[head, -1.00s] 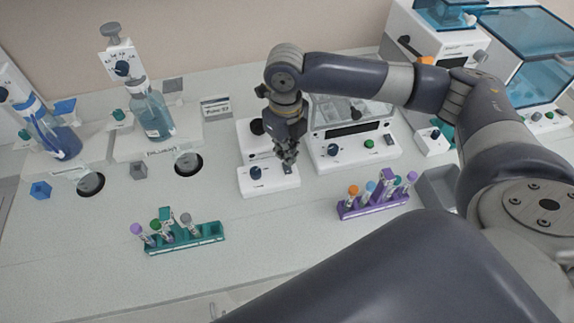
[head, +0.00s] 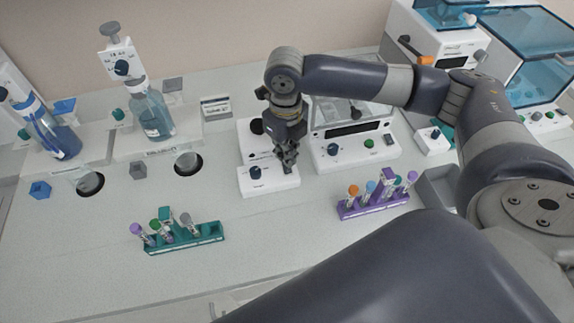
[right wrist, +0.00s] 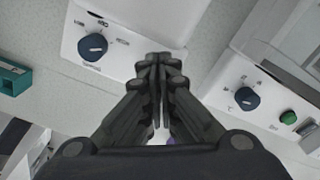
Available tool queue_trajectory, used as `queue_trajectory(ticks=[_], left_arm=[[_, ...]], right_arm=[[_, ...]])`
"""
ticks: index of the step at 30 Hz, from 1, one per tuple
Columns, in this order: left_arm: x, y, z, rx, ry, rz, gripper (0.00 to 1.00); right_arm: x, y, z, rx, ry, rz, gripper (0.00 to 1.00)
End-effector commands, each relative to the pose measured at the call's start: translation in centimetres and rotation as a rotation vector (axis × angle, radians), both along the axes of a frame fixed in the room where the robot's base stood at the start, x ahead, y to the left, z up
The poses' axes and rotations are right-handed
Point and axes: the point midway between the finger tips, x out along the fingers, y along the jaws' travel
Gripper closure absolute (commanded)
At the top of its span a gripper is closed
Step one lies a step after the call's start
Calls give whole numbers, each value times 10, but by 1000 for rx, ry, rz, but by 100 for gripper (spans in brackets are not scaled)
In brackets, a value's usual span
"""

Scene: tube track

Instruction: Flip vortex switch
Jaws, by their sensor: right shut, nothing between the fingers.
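The vortex mixer is a white unit (head: 268,187) near the middle of the bench in the head view, with a dark blue knob (head: 255,173) on its front panel. My right gripper (head: 287,169) is shut and empty, pointing down at the right part of that panel, where the switch sits. The fingers hide the switch, and I cannot tell whether they touch it. In the right wrist view the shut fingertips (right wrist: 163,60) lie over the edge of the white panel (right wrist: 135,25), right of its knob (right wrist: 93,46). My left gripper is not in view.
A white device (head: 355,152) with a blue knob and green button stands close on the right. A purple tube rack (head: 373,205) and a teal tube rack (head: 190,240) stand in front. Bottle dispensers (head: 152,115) are at left. The front middle bench is clear.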

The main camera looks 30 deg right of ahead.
Motion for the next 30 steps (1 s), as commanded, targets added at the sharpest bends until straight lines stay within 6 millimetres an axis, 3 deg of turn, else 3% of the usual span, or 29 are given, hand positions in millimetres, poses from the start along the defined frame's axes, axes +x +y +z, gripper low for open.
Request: queue_trajectory(ticks=[30], left_arm=[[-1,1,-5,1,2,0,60]], right_arm=[[0,0,-16,0,0,0,100]])
